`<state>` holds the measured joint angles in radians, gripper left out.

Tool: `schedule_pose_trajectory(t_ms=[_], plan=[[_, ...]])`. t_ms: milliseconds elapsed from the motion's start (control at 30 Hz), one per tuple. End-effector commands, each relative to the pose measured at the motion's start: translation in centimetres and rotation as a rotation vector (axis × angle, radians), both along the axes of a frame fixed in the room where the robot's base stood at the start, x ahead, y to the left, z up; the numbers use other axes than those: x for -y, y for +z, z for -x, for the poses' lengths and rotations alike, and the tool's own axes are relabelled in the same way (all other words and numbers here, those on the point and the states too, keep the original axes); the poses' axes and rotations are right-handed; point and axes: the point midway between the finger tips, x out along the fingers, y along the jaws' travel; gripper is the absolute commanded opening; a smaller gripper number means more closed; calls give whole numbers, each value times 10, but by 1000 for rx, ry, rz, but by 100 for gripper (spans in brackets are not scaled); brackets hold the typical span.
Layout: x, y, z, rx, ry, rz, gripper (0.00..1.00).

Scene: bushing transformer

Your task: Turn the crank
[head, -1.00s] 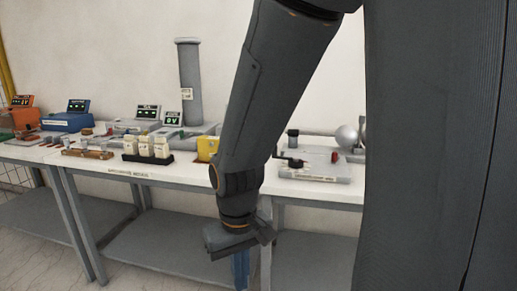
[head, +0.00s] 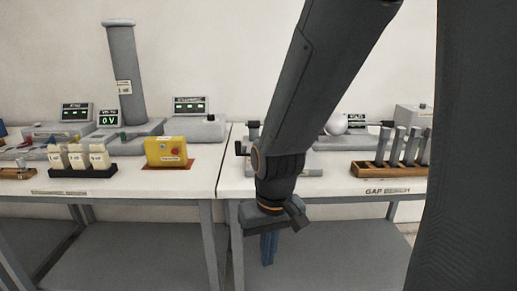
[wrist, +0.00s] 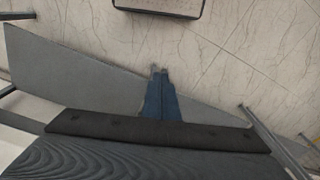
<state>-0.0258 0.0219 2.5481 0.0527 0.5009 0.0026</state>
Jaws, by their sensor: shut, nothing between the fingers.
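A dark crank-like handle (head: 241,148) shows at the left end of a grey device (head: 312,171) on the right bench. My arm hides much of this device, so I cannot see how the handle joins it. My gripper (head: 269,262) hangs in front of the bench, below the tabletop, with its blue fingers pointing down. The fingers are together and empty, apart from the handle. The wrist view shows the closed blue fingers (wrist: 159,72) over the lower shelf and floor, with no crank in view.
A yellow box (head: 166,151) and white blocks in a black holder (head: 84,175) stand on the left bench (head: 130,190). A wooden rack (head: 372,170) with grey posts sits on the right bench (head: 330,187). Bench legs and a lower shelf (head: 330,240) are near my gripper.

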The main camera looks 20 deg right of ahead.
Motion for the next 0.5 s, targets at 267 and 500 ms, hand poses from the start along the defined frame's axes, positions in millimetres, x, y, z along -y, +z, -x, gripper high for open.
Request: schedule_pose_trajectory(t_ms=[267, 500], plan=[[-64, 12, -124, 400, -95, -78, 0], [-84, 42, -211, 791, -249, -16, 0]])
